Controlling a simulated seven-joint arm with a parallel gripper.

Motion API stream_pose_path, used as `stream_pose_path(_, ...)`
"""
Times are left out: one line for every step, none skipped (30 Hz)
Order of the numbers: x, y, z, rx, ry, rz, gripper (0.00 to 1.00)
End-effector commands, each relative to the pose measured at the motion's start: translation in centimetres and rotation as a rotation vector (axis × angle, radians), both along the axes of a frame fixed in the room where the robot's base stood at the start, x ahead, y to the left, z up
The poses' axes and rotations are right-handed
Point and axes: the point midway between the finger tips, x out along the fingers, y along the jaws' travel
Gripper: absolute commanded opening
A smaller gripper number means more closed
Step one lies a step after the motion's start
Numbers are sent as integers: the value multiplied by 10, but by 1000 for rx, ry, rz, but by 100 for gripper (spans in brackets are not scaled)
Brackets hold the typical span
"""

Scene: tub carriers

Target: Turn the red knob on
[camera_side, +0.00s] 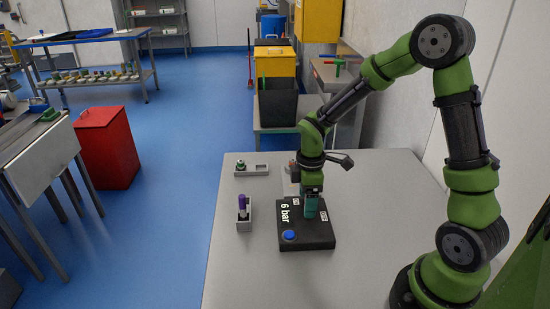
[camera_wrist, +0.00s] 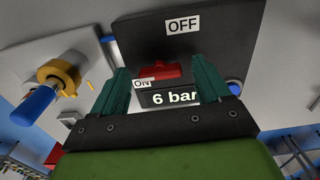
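A black box (camera_side: 290,241) marked "6 bar" stands on the grey table. In the wrist view the box (camera_wrist: 215,45) fills the upper middle, with a white "OFF" label (camera_wrist: 182,26) at the top and a partly covered "ON" label (camera_wrist: 142,84) at left. The red knob (camera_wrist: 157,71) lies crosswise in the picture, near the "ON" label. My gripper (camera_side: 311,206) points down at the box; its teal fingers hide the knob in the side view. In the wrist view my gripper (camera_wrist: 163,72) has its fingers apart, one to each side of the knob, with visible gaps.
A blue button (camera_side: 288,235) sits on the box's front corner. Left of the box stands a grey holder (camera_side: 244,222) with a purple-topped item (camera_side: 242,201). A small grey tray (camera_side: 259,170) with a green-topped part lies behind. The table front is clear.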

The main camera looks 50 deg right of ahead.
Motion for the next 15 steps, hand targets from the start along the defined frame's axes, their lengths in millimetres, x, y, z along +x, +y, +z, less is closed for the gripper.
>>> stream_pose_path(0,0,0,1,1,-1,76)
stream_pose_path(0,0,0,0,1,-1,76)
stream_pose_path(0,0,-1,0,1,-1,76)
stream_pose_path(0,0,-1,0,1,-1,76)
stream_pose_path(0,0,-1,0,1,-1,76)
stream_pose_path(0,0,-1,0,1,-2,76)
stream_pose_path(0,0,0,0,1,-2,76)
stream_pose_path(0,0,1,0,1,-2,76)
stream_pose_path(0,0,3,0,0,-2,76)
stream_pose_path(0,0,5,-1,-1,-3,76)
stream_pose_path(0,-1,8,-1,-1,-3,76)
stream_pose_path(0,-1,13,-1,-1,-3,76)
stream_pose_path(1,-1,18,-1,-3,-2,76)
stream_pose_path(1,-1,24,-1,-4,-3,76)
stream_pose_path(1,0,32,-1,-5,-4,76)
